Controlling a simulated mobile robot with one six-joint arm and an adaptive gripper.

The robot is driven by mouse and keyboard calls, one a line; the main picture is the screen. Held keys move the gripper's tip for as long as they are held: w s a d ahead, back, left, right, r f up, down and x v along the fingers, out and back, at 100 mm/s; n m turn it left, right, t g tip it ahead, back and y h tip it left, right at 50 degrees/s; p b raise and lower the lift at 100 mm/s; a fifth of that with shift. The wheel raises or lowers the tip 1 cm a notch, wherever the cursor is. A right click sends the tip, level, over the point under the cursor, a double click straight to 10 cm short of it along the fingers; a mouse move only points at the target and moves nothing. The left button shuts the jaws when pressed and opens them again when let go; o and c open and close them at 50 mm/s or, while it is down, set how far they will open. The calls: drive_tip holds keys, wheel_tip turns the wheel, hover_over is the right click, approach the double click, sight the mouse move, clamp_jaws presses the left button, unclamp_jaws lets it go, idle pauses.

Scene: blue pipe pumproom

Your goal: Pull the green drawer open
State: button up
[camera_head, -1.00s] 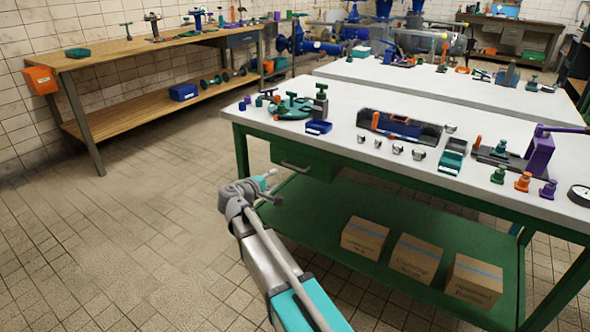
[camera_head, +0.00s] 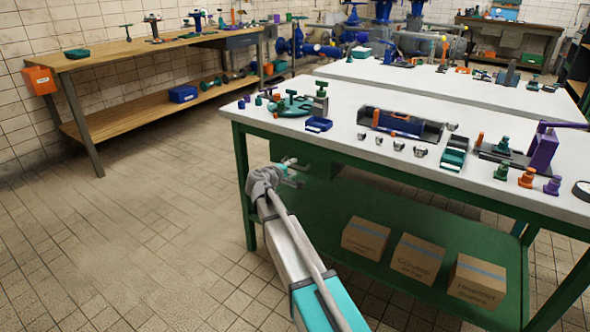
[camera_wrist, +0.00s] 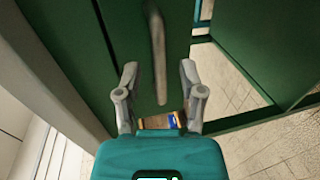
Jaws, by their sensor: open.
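The green drawer (camera_head: 320,163) hangs under the left end of the near white-topped table, and it looks shut. My gripper (camera_head: 294,173) is at its front, partly covering it in the head view. In the wrist view, the drawer's dark green front (camera_wrist: 122,30) fills the upper middle, with a long grey bar handle (camera_wrist: 158,55) on it. My gripper (camera_wrist: 159,70) is open, one finger on each side of the handle's lower end in the picture. Neither finger clearly touches the handle.
The near table's green leg (camera_head: 245,185) stands just left of my arm. Several cardboard boxes (camera_head: 417,257) sit on its green lower shelf (camera_head: 380,205). Valves and small parts cover the white top (camera_head: 350,105). The tiled floor (camera_head: 130,240) to the left is clear.

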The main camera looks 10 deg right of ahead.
drive_tip(key=shift+x, duration=1.05)
clamp_jaws()
